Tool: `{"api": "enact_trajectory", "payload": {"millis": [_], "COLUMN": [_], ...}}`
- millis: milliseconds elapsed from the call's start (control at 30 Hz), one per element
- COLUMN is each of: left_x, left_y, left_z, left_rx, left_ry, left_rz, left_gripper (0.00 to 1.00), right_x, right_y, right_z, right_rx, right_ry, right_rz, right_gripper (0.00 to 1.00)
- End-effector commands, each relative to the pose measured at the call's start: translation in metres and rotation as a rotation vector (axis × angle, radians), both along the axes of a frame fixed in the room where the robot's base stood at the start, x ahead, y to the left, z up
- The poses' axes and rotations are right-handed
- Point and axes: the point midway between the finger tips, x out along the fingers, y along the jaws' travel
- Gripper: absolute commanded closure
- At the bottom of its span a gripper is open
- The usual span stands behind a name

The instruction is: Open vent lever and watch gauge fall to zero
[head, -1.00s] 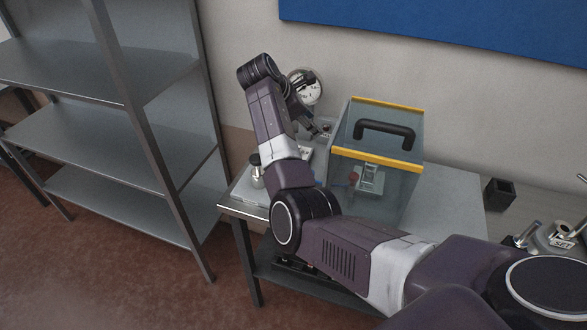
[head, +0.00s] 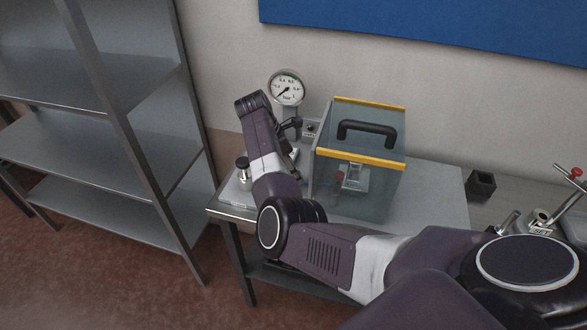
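The round white gauge (head: 286,88) stands on a post at the back of the bench. Its dark needle seems to point to the lower left, but the picture is too small for an exact reading. My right arm reaches in from the right, and its wrist bends down in front of the gauge post. I cannot identify a vent lever for sure; that area is partly covered. My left gripper is not in view.
The clear box (head: 385,185) with yellow edges and a black handle holds a small white device. A silver knob (head: 243,172) stands at the bench's left end. A metal shelf (head: 105,140) is at left. A red-tipped lever (head: 576,173) and a black cup (head: 481,184) are at right.

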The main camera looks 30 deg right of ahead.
Motion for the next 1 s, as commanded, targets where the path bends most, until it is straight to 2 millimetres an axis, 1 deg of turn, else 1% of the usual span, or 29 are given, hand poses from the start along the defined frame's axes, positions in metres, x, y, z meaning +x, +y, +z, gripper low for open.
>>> {"api": "enact_trajectory", "payload": {"millis": [167,200,533,833,1000], "left_x": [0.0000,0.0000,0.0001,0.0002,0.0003], "left_y": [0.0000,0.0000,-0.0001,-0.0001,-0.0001], "left_z": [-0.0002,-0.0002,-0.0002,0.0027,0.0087], "left_rx": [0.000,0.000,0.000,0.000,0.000], "left_ry": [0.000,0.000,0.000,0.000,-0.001], "left_rz": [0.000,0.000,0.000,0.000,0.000], "left_gripper": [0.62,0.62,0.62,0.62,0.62], "right_x": [-0.0001,-0.0001,-0.0001,-0.0012,-0.0043], "right_y": [-0.0004,-0.0005,-0.0004,-0.0012,-0.0024], "right_z": [-0.0005,-0.0004,-0.0002,0.0009,0.0021], "right_rx": [-0.001,-0.001,-0.001,-0.002,-0.004], "right_ry": [0.000,0.000,0.000,0.001,0.001], "right_rz": [-0.001,-0.001,-0.001,-0.030,-0.106], "right_gripper": [0.62,0.64,1.00,1.00,1.00]}}
